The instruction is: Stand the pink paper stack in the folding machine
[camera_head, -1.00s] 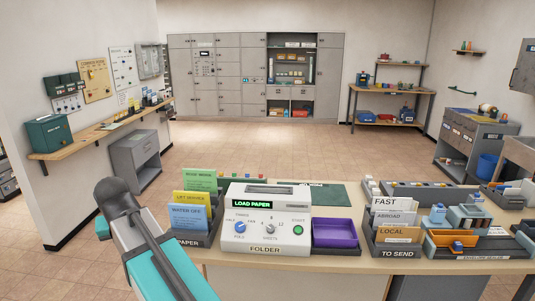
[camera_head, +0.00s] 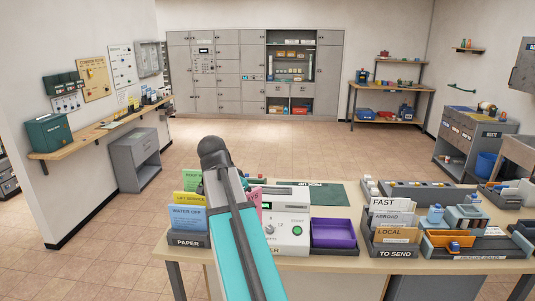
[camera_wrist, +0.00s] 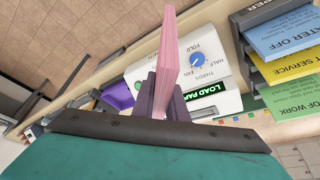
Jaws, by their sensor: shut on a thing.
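The pink paper stack (camera_wrist: 167,55) is upright in the wrist view, held between the two fingers of my gripper (camera_wrist: 165,95). In the head view a small part of the pink stack (camera_head: 254,200) shows beside my arm, which hides my gripper there. The folding machine (camera_head: 290,233) stands on the near table, its left part hidden by my arm. In the wrist view the machine (camera_wrist: 190,65) lies behind the pink stack, with its blue fold knob and green "LOAD PAPER" display visible. I cannot tell whether the stack touches the machine.
Left of the machine is the paper rack (camera_head: 183,240) with blue, yellow and green stacks. Right of it are a purple tray (camera_head: 333,233) and the "TO SEND" rack (camera_head: 395,251).

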